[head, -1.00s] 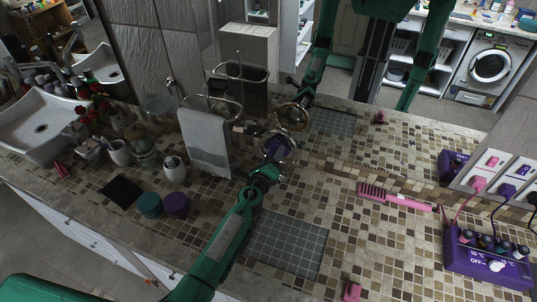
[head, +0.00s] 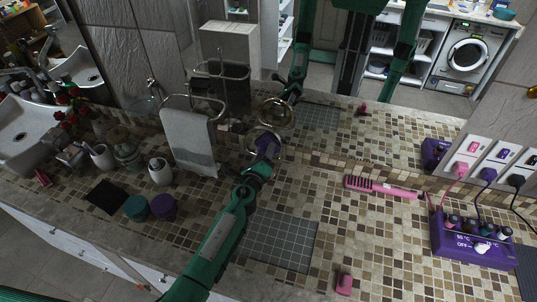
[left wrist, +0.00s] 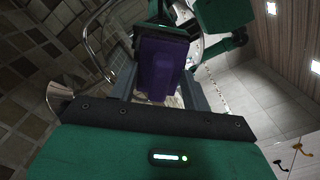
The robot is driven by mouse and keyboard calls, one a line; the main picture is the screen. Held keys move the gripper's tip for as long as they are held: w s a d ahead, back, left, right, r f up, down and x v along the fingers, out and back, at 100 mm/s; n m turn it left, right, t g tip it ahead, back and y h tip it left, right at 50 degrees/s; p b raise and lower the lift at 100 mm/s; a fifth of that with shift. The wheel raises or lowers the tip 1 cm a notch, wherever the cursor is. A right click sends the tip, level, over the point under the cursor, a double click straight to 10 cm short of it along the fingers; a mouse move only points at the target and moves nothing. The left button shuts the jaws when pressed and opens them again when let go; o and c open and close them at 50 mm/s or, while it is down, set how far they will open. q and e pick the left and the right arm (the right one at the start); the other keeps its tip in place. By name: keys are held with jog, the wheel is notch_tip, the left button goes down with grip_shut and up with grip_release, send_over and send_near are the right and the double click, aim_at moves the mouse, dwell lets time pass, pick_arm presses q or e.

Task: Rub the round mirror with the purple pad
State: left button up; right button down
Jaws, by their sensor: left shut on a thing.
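The round mirror (head: 255,138) with its shiny rim stands on the tiled counter, near the middle of the head view. My left gripper (head: 265,155) is at its front face, shut on the purple pad (head: 269,146). In the left wrist view the purple pad (left wrist: 160,70) sits between the two grey fingers of my left gripper (left wrist: 160,85). Part of the mirror's shiny rim curves behind the pad there. The pad is against or very close to the glass; I cannot tell whether they touch. My right gripper is out of view.
A towel (head: 188,138) hangs on a rack left of the mirror. A pink comb (head: 383,187) and a purple box (head: 470,243) lie right. A grey mat (head: 280,240) is bare.

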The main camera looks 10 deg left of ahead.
pick_arm(q)
jog(key=shift+w+a, duration=0.2)
jog(key=shift+a, duration=0.75)
jog(key=shift+w+a, duration=0.2)
jog(key=shift+a, duration=0.75)
jog(key=shift+w+a, duration=0.2)
jog(key=shift+a, duration=0.75)
jog(key=s+a, duration=0.1)
jog(key=s, duration=0.5)
jog(key=shift+p, duration=0.35)
jog(key=s, duration=0.3)
jog(key=shift+a, duration=0.3)
